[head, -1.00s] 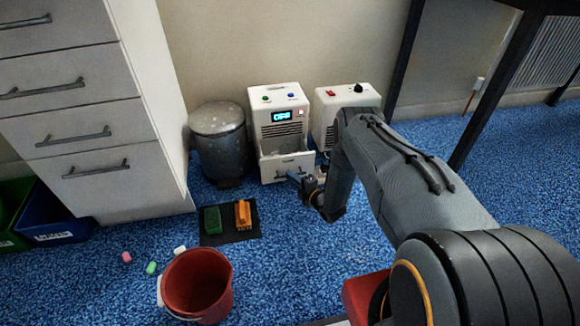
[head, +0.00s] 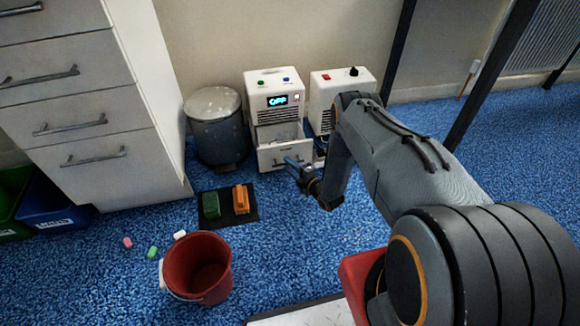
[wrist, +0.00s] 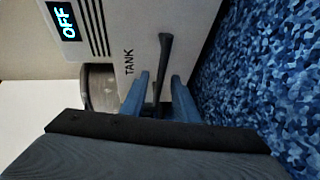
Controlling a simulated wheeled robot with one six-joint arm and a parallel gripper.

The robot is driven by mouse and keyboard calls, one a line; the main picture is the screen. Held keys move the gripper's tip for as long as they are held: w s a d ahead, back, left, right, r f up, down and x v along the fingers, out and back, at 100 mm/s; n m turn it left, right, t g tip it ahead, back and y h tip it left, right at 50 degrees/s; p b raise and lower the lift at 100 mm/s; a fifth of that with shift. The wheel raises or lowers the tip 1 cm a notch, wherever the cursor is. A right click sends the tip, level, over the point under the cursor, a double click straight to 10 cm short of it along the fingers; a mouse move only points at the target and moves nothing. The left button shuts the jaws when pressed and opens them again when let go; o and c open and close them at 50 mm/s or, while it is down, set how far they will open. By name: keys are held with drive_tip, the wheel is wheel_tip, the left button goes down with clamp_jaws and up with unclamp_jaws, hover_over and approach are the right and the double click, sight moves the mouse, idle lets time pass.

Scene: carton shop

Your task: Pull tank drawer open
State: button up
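The white unit (head: 273,83) has an OFF display. Its tank drawer (head: 287,157) stands pulled out at the bottom, with part of its pale inside showing above the front. In the wrist view the drawer front (wrist: 142,35) carries the word TANK and a dark bar handle (wrist: 164,55). My gripper (head: 290,163) is at the drawer front. In the wrist view its two blue fingers (wrist: 160,88) stand apart, one on each side of the handle, with gaps visible beside the bar. The lower end of the handle is hidden.
A grey bin (head: 216,130) stands left of the unit, a second white box (head: 322,90) right of it. A dark mat (head: 226,217) with green and orange blocks lies in front. A red bucket (head: 197,268) is nearer. Blue carpet around the drawer is mostly free.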

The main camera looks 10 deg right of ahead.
drive_tip(key=p+v, duration=0.3)
drive_tip(key=v, duration=0.4)
drive_tip(key=shift+s, duration=0.35)
drive_tip(key=shift+w+d+r, duration=0.1)
drive_tip(key=shift+r, duration=0.05)
